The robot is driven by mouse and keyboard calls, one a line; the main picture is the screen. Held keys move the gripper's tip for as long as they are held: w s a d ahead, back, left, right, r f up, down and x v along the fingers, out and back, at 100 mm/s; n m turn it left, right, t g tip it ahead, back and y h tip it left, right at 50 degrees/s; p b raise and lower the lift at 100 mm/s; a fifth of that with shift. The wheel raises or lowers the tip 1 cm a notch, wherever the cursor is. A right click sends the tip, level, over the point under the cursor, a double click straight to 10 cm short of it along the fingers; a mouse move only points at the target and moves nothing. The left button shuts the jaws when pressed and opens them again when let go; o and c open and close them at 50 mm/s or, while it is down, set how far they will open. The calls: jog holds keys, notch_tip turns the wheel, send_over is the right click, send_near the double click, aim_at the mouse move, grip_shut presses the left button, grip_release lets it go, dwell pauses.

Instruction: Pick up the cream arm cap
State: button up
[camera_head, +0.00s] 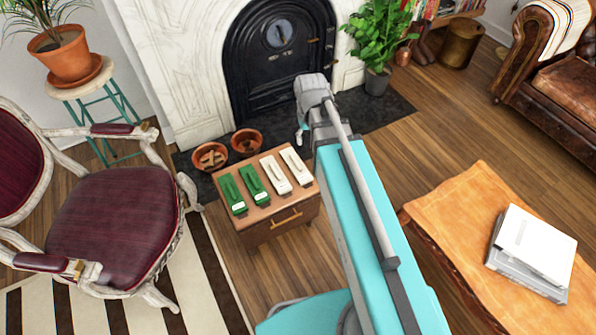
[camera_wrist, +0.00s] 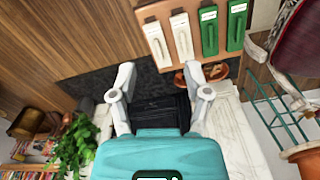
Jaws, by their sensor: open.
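Two long cream pieces, the left one (camera_head: 275,175) and the right one (camera_head: 295,166), lie side by side on top of a small wooden stand (camera_head: 268,232). I take these for the cream arm caps. In the wrist view they show at the top, one cream piece (camera_wrist: 157,44) and the other (camera_wrist: 181,38). Two similar green pieces (camera_head: 232,194) lie to their left in the head view. My gripper (camera_wrist: 160,76) is open with nothing between its fingers. In the head view it is above and beyond the stand's right side, apart from the pieces, partly hidden by my arm.
A maroon armchair (camera_head: 115,215) stands left of the stand. Terracotta bowls (camera_head: 210,157) sit behind it by the black fireplace (camera_head: 278,55). An orange-covered table (camera_head: 460,215) with a white box (camera_head: 535,243) is at right. A striped cloth (camera_head: 567,20) drapes the leather sofa's arm.

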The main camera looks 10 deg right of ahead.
jog(key=w+f+n+b, duration=0.1)
jog(key=w+f+b, duration=1)
jog(key=f+b, duration=0.1)
jog(key=w+f+n+b, duration=0.1)
jog(key=w+f+b, duration=1)
jog(key=f+b, duration=0.2)
notch_tip(320, 180, down, 2)
jog(key=shift+f+n+b, duration=0.1)
jog(key=shift+n+b, duration=0.2)
jog(key=shift+n, duration=0.1)
jog(key=b, duration=0.9)
send_over(297, 162)
jog(key=f, duration=0.8)
jog(key=shift+s+a+f, duration=0.25)
jog(key=shift+a+f, duration=0.05)
jog(key=f+b, duration=0.3)
jog(key=shift+w+d+f, duration=0.15)
jog(key=shift+d, duration=0.05)
jog(key=shift+f+b, duration=0.9)
jog(key=shift+f, duration=0.05)
grip_shut()
